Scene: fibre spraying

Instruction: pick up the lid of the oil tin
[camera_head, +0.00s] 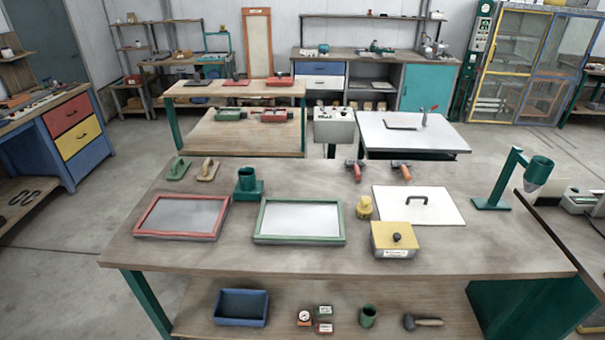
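A low square tin with a flat yellow lid (383,243) stands near the front of the workbench, right of centre, and looks like the oil tin. A dark round knob (397,237) sits on the middle of the lid. The lid rests level on the pale tin body (382,253), which has a label on its front. Neither of my grippers is in view, and nothing touches the tin or its lid.
A small yellow object (364,208) stands close behind the tin. A white board with a dark handle (450,207) lies behind it to the right. A green-framed screen (299,240) lies to its left. The bench front (480,262) right of the tin is clear.

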